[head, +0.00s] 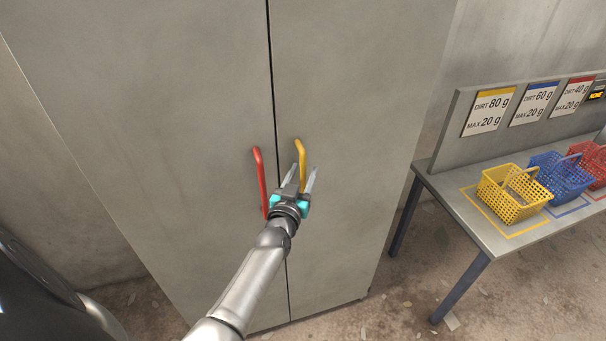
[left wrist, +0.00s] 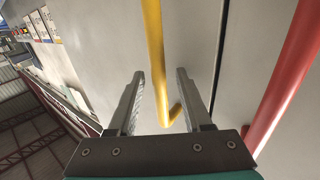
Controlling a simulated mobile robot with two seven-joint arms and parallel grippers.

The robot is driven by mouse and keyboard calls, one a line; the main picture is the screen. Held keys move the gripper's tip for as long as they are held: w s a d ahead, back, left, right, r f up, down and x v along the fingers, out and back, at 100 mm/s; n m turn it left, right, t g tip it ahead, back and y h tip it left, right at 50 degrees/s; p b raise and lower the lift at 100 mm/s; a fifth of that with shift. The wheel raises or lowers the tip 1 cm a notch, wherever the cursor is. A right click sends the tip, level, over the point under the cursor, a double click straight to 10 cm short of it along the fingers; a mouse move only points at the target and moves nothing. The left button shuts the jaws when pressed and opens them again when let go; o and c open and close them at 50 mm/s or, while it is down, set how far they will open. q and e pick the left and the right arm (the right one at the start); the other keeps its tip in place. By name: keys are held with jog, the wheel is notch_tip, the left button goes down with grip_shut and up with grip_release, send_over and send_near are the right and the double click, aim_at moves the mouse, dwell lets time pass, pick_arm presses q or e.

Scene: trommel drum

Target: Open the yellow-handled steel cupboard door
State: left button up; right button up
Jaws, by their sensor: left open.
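The grey steel cupboard stands in front of me, with a yellow handle (head: 301,160) on its right door (head: 345,120) and a red handle (head: 260,180) on its left door (head: 150,110). Both doors look shut, with a thin dark seam between them. My left gripper (head: 303,172) is open at the yellow handle. In the left wrist view the yellow handle (left wrist: 154,50) runs down between the two open fingers (left wrist: 165,95), and the red handle (left wrist: 292,75) lies outside them to the right. The fingers look apart from the bar. My right gripper is not in view.
A grey table (head: 480,237) stands to the right of the cupboard, with a yellow basket (head: 507,197), a blue basket (head: 565,177) and a red basket (head: 592,160) on it. Dirt signs (head: 488,111) stand behind them. Debris lies on the floor.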

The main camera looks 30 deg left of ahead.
pick_arm(q)
grip_shut()
dwell(0.4)
dwell(1.0)
